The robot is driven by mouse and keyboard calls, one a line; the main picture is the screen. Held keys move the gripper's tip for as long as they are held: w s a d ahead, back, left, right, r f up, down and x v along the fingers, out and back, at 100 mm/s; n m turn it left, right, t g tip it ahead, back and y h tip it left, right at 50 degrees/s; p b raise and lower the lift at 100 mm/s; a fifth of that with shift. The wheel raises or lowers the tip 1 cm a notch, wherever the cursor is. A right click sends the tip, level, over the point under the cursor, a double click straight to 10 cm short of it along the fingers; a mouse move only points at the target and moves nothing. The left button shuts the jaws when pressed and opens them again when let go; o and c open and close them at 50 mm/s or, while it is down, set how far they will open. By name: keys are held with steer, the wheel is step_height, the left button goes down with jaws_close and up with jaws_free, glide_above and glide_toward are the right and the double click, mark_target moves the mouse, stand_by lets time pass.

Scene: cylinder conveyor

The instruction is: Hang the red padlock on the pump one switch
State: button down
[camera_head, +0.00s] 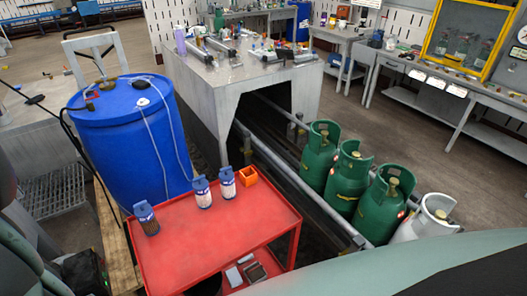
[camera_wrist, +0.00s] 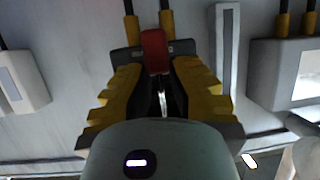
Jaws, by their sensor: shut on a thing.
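In the wrist view my gripper (camera_wrist: 157,68) has its two yellow-padded fingers closed around the red padlock (camera_wrist: 154,45). The red body sticks out past the fingertips, and a thin bright metal piece shows between the fingers below it. A dark switch box with two yellow cable glands (camera_wrist: 166,20) sits on a grey panel directly beyond the padlock. My fingers hide most of that box. I cannot tell whether the padlock touches it or which pump it serves. My gripper, the padlock and the switches are not seen in the head view.
Grey boxes flank my gripper on the panel, one at left (camera_wrist: 22,82) and one at right (camera_wrist: 262,78). A vertical grey channel (camera_wrist: 226,60) runs close by. The head view shows a red cart (camera_head: 190,235), blue barrel (camera_head: 120,140) and green gas cylinders (camera_head: 349,178).

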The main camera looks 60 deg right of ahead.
steer(key=shift+s+d+f+b, duration=0.15)
steer(key=shift+d+b, duration=0.15)
steer(key=shift+d, duration=0.5)
steer(key=shift+s+d+b, duration=0.1)
steer(key=shift+d+b, duration=0.2)
steer(key=shift+d, duration=0.45)
steer(key=shift+s+d+b, duration=0.3)
steer(key=shift+d+b, duration=0.1)
steer(key=shift+d, duration=0.25)
steer(key=shift+s+d, duration=0.1)
steer(key=shift+d, duration=0.25)
steer(key=shift+s+d+b, duration=0.35)
steer(key=shift+d+b, duration=0.25)
steer(key=shift+d, duration=0.05)
steer(key=shift+d, duration=0.15)
